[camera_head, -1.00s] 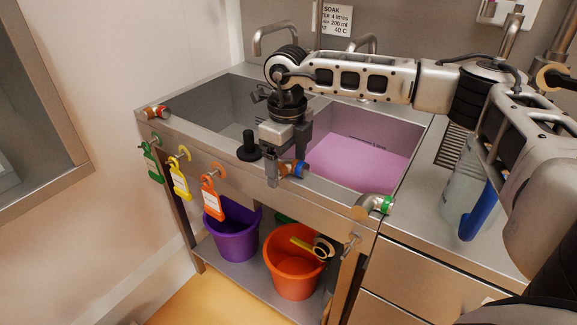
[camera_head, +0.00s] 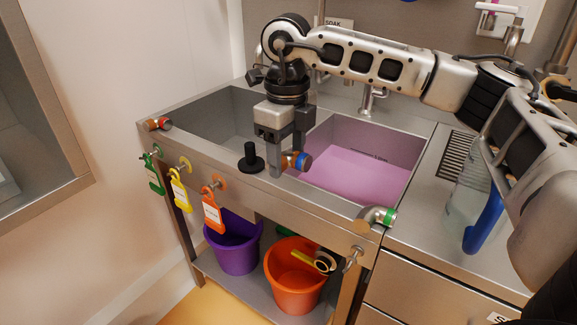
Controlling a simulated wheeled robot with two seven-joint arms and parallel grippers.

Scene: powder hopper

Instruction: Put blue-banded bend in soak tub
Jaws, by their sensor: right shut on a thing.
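The blue-banded bend (camera_head: 304,162), a short pipe piece with a blue band and an orange part, is in my right gripper (camera_head: 289,160). The right gripper points down and is shut on it, just above the front edge of the sink. The fingers hide part of the bend. The soak tub is the right-hand basin (camera_head: 398,178), which holds pink-purple liquid; it lies right of and behind the bend. My left gripper is not in view.
A green-banded bend (camera_head: 377,217) lies on the front right rim, and a red-banded piece (camera_head: 157,124) on the left rim. A black plug (camera_head: 251,160) stands beside the gripper. The left basin (camera_head: 213,122) looks empty. A clear jug (camera_head: 468,195) stands right.

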